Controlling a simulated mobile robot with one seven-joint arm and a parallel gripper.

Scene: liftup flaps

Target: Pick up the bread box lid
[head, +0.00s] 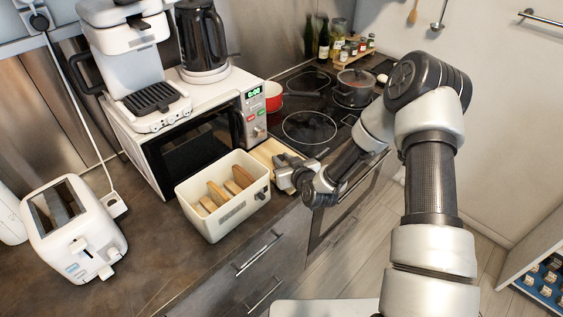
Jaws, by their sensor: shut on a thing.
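The bread box (222,221) is a cream, open-topped box with several slices of bread inside. It stands on the counter in front of the microwave. A light wooden board, which looks like the bread box lid (265,153), is just right of the box, between it and the cooktop. My gripper (284,172) is at the lid's near right edge and appears shut on it. The fingertips are small and partly hidden, so the exact grip is unclear. I cannot tell whether the lid rests on the counter or is raised.
A white toaster (75,232) stands on the left. The microwave (200,140) behind the box carries a coffee machine (130,60) and a kettle (204,40). The cooktop (310,125) holds a red pot (272,98) and a lidded pot (355,88). Bare counter (150,265) lies front left.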

